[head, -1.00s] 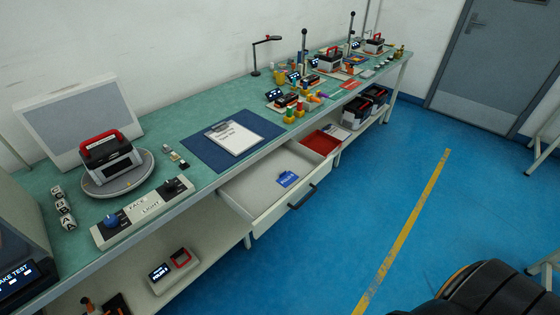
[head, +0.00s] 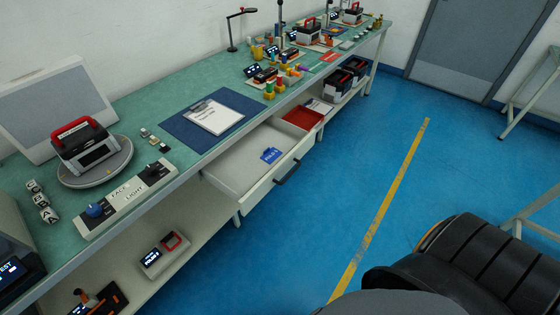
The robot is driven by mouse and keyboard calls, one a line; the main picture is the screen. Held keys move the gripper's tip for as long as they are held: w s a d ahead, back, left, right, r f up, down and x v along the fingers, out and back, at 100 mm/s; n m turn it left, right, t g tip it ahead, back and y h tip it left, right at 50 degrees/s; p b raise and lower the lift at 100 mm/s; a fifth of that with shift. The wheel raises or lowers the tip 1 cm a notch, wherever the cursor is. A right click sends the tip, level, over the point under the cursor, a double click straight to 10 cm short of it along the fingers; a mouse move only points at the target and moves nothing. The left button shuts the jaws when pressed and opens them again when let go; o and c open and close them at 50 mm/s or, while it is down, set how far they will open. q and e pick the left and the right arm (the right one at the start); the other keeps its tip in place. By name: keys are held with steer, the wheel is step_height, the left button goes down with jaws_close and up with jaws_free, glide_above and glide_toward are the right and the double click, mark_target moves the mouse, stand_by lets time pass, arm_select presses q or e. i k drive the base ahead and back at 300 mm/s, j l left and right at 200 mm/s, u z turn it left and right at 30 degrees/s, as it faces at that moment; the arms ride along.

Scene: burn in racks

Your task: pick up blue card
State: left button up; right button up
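The blue card (head: 271,155) lies flat in the open drawer (head: 232,172), on its pale bottom, right of the middle. It is small, with white marks on it. The drawer is pulled out from under the green bench. Neither of my grippers shows in the head view. A dark, ribbed part of my own arm or body fills the lower right corner.
The drawer's handle (head: 288,172) sticks out over the blue floor. A clipboard (head: 213,117) lies on a blue mat above.

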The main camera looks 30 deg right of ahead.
mark_target(270, 156)
steer(key=l+u, duration=0.15)
steer(key=u, duration=0.6)
steer(key=l+u, duration=0.2)
steer(key=l, duration=0.25)
steer(key=l+u, duration=0.25)
steer(key=l, duration=0.2)
steer(key=k+l+u, duration=0.2)
steer(key=l, duration=0.25)
steer(key=l+u, duration=0.25)
steer(key=l, duration=0.2)
steer(key=k+l+u, duration=0.2)
steer(key=l, duration=0.2)
